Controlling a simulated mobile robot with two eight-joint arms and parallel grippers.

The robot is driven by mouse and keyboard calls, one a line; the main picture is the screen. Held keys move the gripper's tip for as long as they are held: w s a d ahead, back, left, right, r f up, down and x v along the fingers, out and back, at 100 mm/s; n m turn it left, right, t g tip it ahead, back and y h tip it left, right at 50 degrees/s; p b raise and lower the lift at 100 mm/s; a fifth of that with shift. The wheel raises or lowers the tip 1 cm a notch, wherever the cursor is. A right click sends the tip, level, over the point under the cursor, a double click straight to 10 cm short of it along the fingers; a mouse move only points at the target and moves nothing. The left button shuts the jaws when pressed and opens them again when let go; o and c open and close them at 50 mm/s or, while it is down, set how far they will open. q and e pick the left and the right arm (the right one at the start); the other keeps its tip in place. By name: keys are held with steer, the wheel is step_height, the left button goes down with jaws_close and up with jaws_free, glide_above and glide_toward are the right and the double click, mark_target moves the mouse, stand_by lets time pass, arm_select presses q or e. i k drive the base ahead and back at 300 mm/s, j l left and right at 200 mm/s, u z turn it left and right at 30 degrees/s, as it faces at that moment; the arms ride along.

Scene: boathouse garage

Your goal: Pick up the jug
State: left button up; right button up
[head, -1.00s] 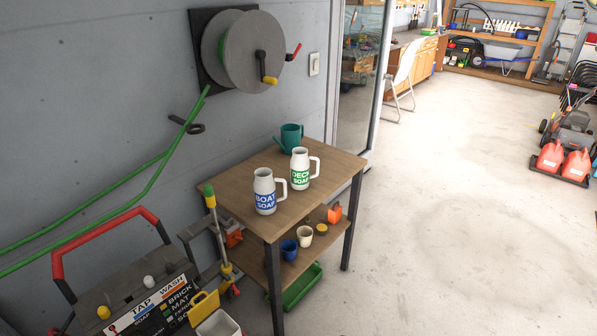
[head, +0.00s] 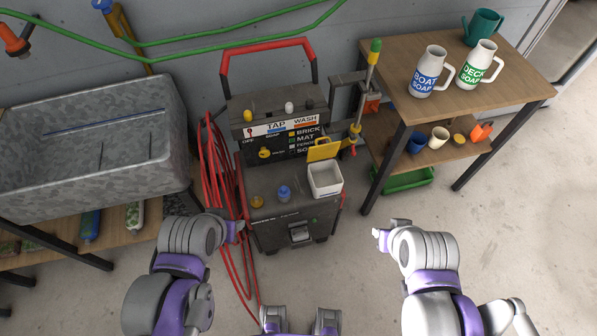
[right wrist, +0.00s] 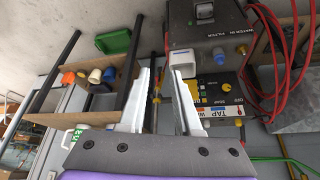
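Two white jugs with handles stand upright on the wooden side table (head: 417,117). One is the blue-labelled BOAT SOAP jug (head: 428,72). The other is the green-labelled DECK SOAP jug (head: 477,65), just right of it. The DECK SOAP jug is partly visible at the lower left of the right wrist view (right wrist: 72,138), cut off by my gripper. My right gripper (head: 379,236) is below and in front of the table, apart from both jugs. In the right wrist view its fingers (right wrist: 166,75) are apart and empty. My left gripper (head: 239,228) is before the wash unit; its fingers are unclear.
A teal watering can (head: 484,27) stands behind the jugs. The lower shelf holds a blue cup (head: 416,142) and a cream cup (head: 438,137). The black wash unit (head: 290,205), red hose (head: 222,185) and metal trough (head: 95,150) are left. Floor at right is clear.

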mark_target(476, 62)
steer(key=i+l+z, duration=0.4)
steer(key=l, duration=0.3)
steer(key=i+l+z, duration=0.35)
steer(key=i+l, duration=0.2)
steer(key=i+l+z, duration=0.4)
steer(key=i, duration=0.25)
